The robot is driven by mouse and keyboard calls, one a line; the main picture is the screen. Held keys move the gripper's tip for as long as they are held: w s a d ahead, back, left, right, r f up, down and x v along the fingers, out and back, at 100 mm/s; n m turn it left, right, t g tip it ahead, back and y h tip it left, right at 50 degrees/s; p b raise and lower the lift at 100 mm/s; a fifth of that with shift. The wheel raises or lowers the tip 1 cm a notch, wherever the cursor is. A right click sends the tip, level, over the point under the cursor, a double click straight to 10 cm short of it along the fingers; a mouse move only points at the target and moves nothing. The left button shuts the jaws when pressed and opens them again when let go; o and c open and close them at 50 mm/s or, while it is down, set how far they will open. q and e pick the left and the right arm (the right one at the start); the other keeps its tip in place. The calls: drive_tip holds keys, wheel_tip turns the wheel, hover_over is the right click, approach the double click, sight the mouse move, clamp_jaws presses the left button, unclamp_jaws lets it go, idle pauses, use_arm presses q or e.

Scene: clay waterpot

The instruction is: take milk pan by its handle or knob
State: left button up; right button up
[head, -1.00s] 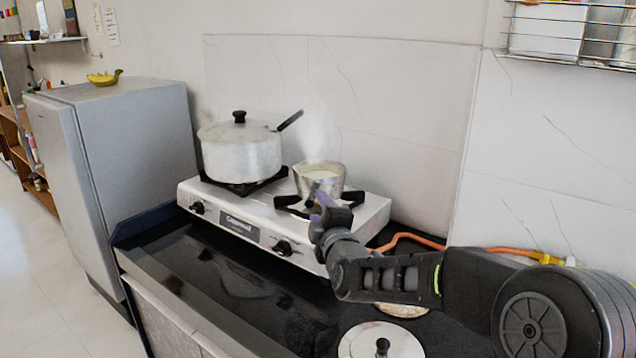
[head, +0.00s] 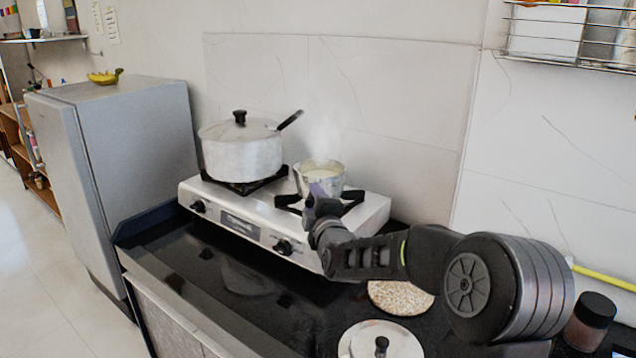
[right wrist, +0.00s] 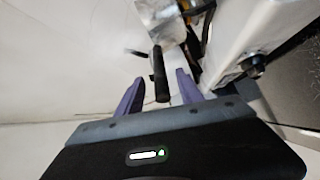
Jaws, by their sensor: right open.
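The milk pan (head: 311,174) is a small metal pan of white liquid, steaming on the right burner of the stove. In the right wrist view the pan's body (right wrist: 160,17) is at the top, and its black handle (right wrist: 158,72) points down towards my gripper. My right gripper (head: 318,193) is close in front of the pan. In the right wrist view its purple fingers (right wrist: 159,92) are open, and the handle's end appears in the gap between them. I cannot tell whether a finger touches it. The head view hides the handle behind the gripper. My left gripper is out of view.
A large lidded pot (head: 240,155) with its own black handle stands on the left burner of the white stove (head: 232,208). A lid (head: 385,343), a round speckled mat (head: 400,297) and a dark jar (head: 590,320) are on the black counter. The counter's left front is clear.

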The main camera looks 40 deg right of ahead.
drive_tip(key=shift+x, duration=1.1)
drive_tip(key=shift+s, duration=0.1)
drive_tip(key=shift+c, duration=0.5)
clamp_jaws()
drive_tip(key=shift+r, duration=0.15)
